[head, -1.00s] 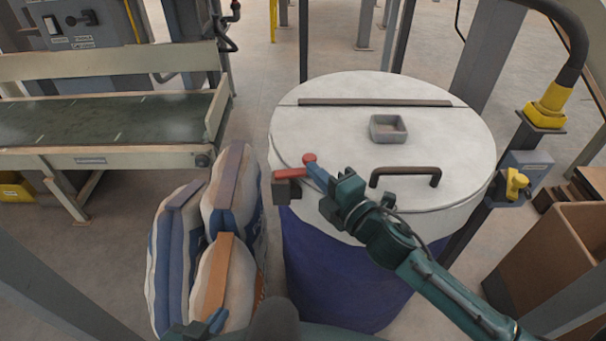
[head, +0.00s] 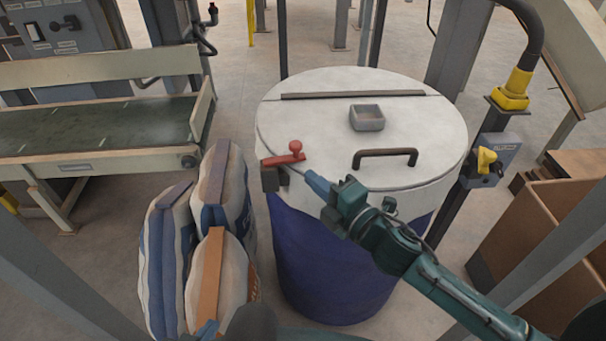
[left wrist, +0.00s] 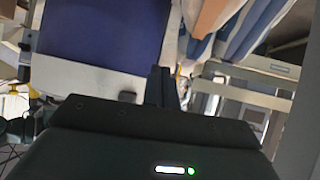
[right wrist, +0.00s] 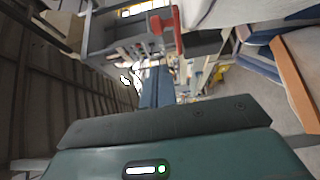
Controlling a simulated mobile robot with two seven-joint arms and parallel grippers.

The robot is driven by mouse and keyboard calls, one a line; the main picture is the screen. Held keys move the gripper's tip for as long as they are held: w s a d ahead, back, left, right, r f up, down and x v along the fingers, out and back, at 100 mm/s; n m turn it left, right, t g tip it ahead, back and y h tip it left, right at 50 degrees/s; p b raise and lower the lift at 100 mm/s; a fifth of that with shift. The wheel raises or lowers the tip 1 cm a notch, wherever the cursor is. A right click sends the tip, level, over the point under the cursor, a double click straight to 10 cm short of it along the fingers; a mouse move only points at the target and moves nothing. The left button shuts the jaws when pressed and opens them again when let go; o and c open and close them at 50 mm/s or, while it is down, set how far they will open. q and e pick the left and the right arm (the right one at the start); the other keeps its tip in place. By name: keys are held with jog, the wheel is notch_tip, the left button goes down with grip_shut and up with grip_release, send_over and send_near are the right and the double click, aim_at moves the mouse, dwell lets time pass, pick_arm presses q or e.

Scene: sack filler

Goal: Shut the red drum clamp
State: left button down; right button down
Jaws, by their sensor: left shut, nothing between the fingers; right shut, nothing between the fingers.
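The red drum clamp (head: 283,160) sits on a dark bracket at the left rim of the white-lidded blue drum (head: 325,265). Its red lever lies nearly level, with its round knob end over the lid edge. In the right wrist view, red clamp parts (right wrist: 167,32) show beyond the fingers. My right gripper (head: 312,179) is shut and empty, just right of and nearer than the knob, with a small gap. Its blue fingers (right wrist: 156,86) are together. My left gripper (head: 207,328) is low by the sacks; its fingers (left wrist: 161,86) are shut and empty.
Several filled sacks (head: 168,260) stand left of the drum. The lid carries a dark handle (head: 386,157) and a small grey box (head: 367,118). A conveyor (head: 90,125) is at left. A post with a yellow switch (head: 486,160) and a brown carton (head: 530,225) are at right.

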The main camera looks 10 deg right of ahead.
jog(key=w+d+v, duration=0.1)
jog(key=v, duration=0.5)
pick_arm(q)
jog(key=shift+w+a+r+p, duration=0.1)
jog(key=shift+w+r+p, duration=0.15)
jog(key=shift+p, duration=0.6)
pick_arm(e)
jog(key=m+t+h, duration=0.2)
jog(key=m+h, duration=0.2)
jog(key=m, duration=1.7)
send_near(299, 150)
jog(key=x, duration=0.6)
jog(key=shift+w+a+r, duration=0.1)
jog(key=shift+w+a, duration=0.05)
jog(key=shift+w, duration=0.2)
pick_arm(q)
jog(key=shift+w+f, duration=0.1)
jog(key=shift+f, duration=0.05)
pick_arm(e)
jog(key=shift+w+n+g+y, duration=0.2)
jog(key=shift+n+g+y, duration=0.1)
jog(key=shift+n+y, duration=0.25)
